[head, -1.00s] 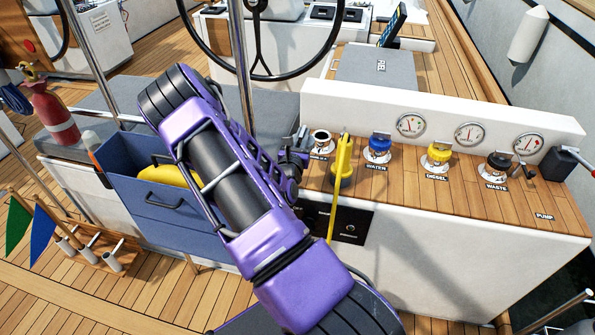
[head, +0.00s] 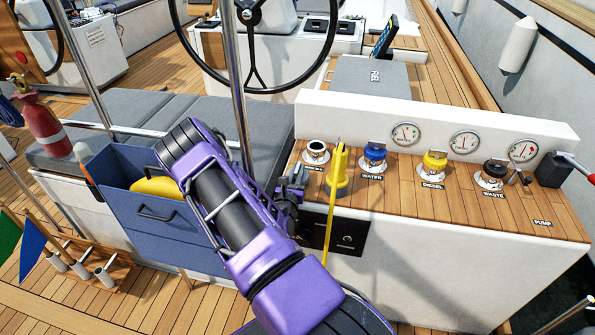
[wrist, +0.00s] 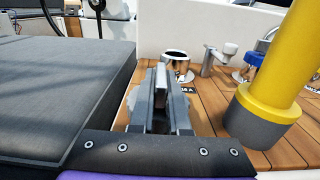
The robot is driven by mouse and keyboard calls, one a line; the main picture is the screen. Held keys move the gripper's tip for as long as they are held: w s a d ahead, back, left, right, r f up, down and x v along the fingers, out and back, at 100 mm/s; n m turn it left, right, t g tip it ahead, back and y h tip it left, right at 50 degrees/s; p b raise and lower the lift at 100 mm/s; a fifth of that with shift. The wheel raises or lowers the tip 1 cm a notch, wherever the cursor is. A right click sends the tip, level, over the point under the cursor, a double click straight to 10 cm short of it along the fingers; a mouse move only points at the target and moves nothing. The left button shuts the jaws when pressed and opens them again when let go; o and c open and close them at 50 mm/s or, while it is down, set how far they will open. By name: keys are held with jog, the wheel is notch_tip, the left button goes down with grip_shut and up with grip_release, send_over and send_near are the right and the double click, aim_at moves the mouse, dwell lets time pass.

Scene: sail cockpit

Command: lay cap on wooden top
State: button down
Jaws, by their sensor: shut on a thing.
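My gripper (head: 294,178) is at the left end of the wooden top (head: 402,190). In the wrist view its jaws (wrist: 162,92) are shut on a grey thing (wrist: 131,98), likely the cap, whose pale edges show beside the fingers. The fingers hide most of it, and I cannot tell whether it touches the wood. An open chrome filler (head: 316,152) stands just beyond the gripper; it also shows in the wrist view (wrist: 175,60).
A yellow tool (head: 338,168) stands on the wood right of the gripper. Blue (head: 373,155), yellow (head: 434,162) and black (head: 494,172) capped fillers stand farther right. A grey cushion (wrist: 68,90) lies left. Bare wood lies in front of the fillers.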

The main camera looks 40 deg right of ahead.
jog(key=shift+f, duration=0.2)
jog(key=c, duration=0.9)
grip_release()
jog(key=shift+r, duration=0.2)
jog(key=shift+s+a, duration=0.15)
jog(key=shift+a, duration=0.05)
jog(key=v, duration=1.1)
jog(key=shift+s+a+p, duration=0.2)
jog(key=shift+s+p, duration=0.05)
jog(key=shift+p, duration=0.05)
